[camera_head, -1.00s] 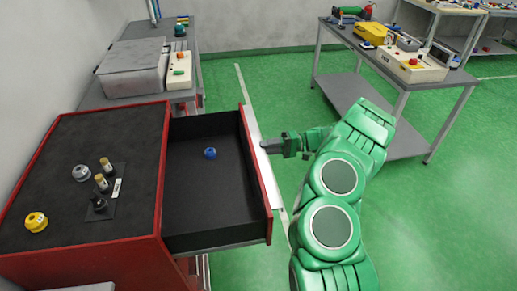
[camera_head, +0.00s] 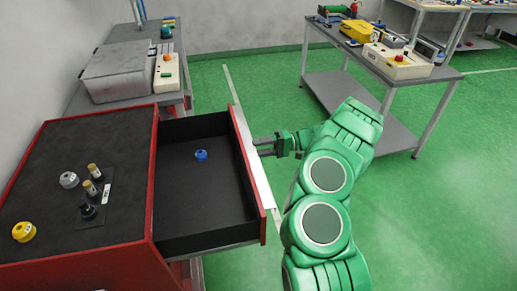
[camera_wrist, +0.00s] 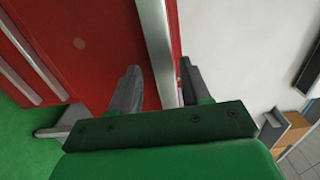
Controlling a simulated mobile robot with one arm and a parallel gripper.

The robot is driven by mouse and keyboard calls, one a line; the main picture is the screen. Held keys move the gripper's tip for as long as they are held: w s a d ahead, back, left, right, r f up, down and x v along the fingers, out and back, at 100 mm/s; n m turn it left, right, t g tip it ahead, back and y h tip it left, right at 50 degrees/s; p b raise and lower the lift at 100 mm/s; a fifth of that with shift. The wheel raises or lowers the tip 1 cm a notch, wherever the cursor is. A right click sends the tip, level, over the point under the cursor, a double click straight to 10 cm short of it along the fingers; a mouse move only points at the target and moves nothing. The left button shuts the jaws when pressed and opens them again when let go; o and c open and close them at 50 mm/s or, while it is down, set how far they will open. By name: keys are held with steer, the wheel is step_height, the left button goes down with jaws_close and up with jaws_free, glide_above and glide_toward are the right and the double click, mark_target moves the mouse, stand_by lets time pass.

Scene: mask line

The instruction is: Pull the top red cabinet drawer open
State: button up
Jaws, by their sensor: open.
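The red cabinet (camera_head: 153,190) has a dark top and stands at the left of the head view. Its top drawer (camera_head: 215,190) is pulled well out to the right, showing a dark inside with a small blue round part (camera_head: 201,155) in it. A long silver handle strip (camera_head: 257,170) runs along the drawer front. My gripper (camera_head: 264,146) is at this strip, near its far half. In the wrist view, my open gripper (camera_wrist: 158,82) has one finger on each side of the silver strip (camera_wrist: 158,50). I cannot tell whether either finger touches it.
A yellow part (camera_head: 24,231), a grey part (camera_head: 69,180) and dark posts (camera_head: 88,211) stand on the cabinet top. A workbench with a grey box (camera_head: 120,72) is behind. Another table (camera_head: 420,73) is at the back right. Green floor is free right of the drawer.

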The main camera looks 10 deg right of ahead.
steer(key=d, duration=0.6)
steer(key=shift+d, duration=0.35)
steer(key=shift+d, duration=0.1)
stand_by(0.6)
steer(key=s+a+r+n+g+h, duration=0.1)
steer(key=s+a+r+g+h, duration=0.3)
steer(key=a+r, duration=0.8)
steer(key=s+a+r+n+g+h, duration=0.1)
steer(key=s+a+r+h, duration=0.2)
steer(key=s, duration=0.4)
steer(key=s+a+r+g, duration=0.1)
steer(key=s+a+r, duration=0.3)
steer(key=s, duration=0.2)
steer(key=s+r+t+h, duration=0.1)
steer(key=s+h, duration=0.2)
steer(key=s, duration=0.4)
steer(key=s+r+h, duration=0.2)
steer(key=s+h, duration=0.1)
steer(key=s, duration=0.5)
steer(key=s+d+f+m+t+h, duration=0.1)
steer(key=s+d+h, duration=0.4)
steer(key=s, duration=0.8)
steer(key=shift+d+f+m+t, duration=0.35)
steer(key=shift+d+m+t, duration=0.15)
steer(key=shift+d+t, duration=0.8)
